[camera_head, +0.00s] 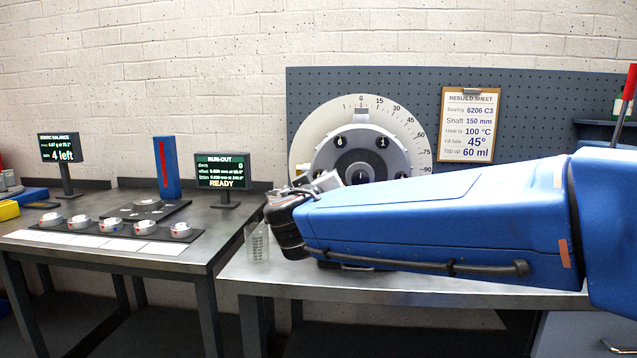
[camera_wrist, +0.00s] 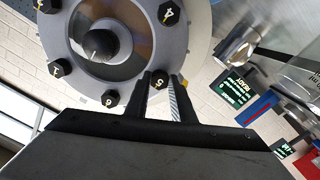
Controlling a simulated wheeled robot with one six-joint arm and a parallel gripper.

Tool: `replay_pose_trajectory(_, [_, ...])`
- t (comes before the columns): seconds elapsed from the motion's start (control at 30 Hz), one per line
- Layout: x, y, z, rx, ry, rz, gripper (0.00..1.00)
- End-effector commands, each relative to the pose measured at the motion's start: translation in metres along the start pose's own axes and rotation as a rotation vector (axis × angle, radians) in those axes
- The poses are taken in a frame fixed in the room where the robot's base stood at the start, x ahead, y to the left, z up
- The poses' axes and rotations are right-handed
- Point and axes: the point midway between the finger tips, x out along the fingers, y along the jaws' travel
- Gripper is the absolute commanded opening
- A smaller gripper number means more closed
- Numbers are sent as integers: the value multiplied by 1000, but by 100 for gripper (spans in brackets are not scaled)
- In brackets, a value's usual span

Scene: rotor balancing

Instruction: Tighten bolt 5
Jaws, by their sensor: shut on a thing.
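The grey rotor (camera_head: 362,150) stands on the bench before a white degree dial (camera_head: 315,125). Its bolts numbered 6 (camera_head: 341,142) and 1 (camera_head: 382,142) show in the head view; my arm hides the lower left part. In the wrist view, the rotor face (camera_wrist: 190,45) fills the upper left, with dark hex bolts around its hub. My gripper (camera_wrist: 161,84) has its two black fingers on either side of bolt 5 (camera_wrist: 160,79), shut on its head. The number is hard to read; I judge it by its place between bolt 4 (camera_wrist: 169,14) and bolt 6 (camera_wrist: 110,98).
A clear graduated beaker (camera_head: 257,243) stands at the bench's left edge, close to my wrist. A run-out display (camera_head: 222,171) reads READY. A left bench holds a tray of round weights (camera_head: 110,226) and a blue upright block (camera_head: 166,168). A rebuild sheet (camera_head: 470,124) hangs behind.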

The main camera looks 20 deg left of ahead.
Motion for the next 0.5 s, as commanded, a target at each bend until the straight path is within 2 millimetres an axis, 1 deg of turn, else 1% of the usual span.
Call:
replay_pose_trajectory(0.03, [0, 0, 1, 0, -2, 0, 0])
replay_pose_trajectory(0.07, [0, 0, 1, 0, -2, 0, 24])
replay_pose_trajectory(0.1, [0, 0, 1, 0, -2, 0, 34])
replay_pose_trajectory(0.13, [0, 0, 1, 0, -2, 0, 41])
replay_pose_trajectory(0.4, [0, 0, 0, 0, -1, 0, 41])
replay_pose_trajectory(0.5, [-3, 0, 0, 0, 0, -1, 41])
